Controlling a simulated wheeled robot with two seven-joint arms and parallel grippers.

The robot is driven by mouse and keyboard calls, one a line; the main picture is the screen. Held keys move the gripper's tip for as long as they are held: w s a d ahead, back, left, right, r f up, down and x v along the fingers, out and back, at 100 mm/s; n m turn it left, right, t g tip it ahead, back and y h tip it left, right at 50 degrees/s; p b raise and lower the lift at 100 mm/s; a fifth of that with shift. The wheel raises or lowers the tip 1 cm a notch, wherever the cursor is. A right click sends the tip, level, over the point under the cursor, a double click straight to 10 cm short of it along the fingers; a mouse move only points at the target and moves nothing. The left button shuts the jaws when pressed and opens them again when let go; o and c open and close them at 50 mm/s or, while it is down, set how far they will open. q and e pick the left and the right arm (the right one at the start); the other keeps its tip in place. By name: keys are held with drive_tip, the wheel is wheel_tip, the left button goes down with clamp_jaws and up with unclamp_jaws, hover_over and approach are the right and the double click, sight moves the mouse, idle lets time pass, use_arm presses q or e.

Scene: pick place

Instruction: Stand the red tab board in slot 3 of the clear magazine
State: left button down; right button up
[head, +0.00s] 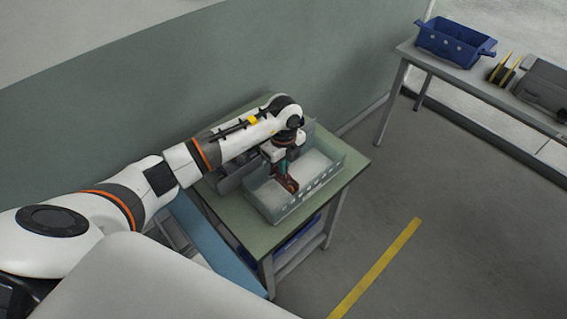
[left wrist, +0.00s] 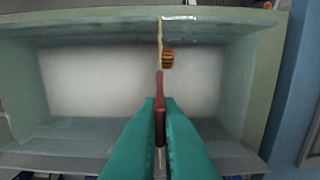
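The clear magazine (head: 318,184) is a see-through, open-topped box on the green-topped table. Its walls and pale floor also show in the left wrist view (left wrist: 90,80). My left gripper (head: 284,166) points down into the magazine. In the left wrist view its teal fingers (left wrist: 160,125) are shut on the red tab board (left wrist: 160,88), seen nearly edge-on. An orange-brown part (left wrist: 168,60) sticks out from the board's right side. The board (head: 291,185) also shows below the fingers in the head view. Its lower edge, any contact with the magazine and the slot numbers cannot be made out.
The green table (head: 352,166) has bare room right of the magazine. A grey item (head: 234,178) lies beside the magazine under my left arm. A second bench at upper right holds a blue crate (head: 455,42) and a dark grey case (head: 545,82). A wall runs behind.

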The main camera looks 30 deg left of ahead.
use_arm(q)
drive_tip(key=c, duration=1.5)
unclamp_jaws()
drive_tip(key=shift+c, duration=0.2)
drive_tip(key=shift+o, duration=0.5)
drive_tip(key=o, duration=0.3)
drive_tip(key=shift+r, duration=0.15)
drive_tip(key=shift+r+p, duration=1.25)
drive_tip(key=shift+r, duration=0.15)
drive_tip(key=shift+r, duration=0.1)
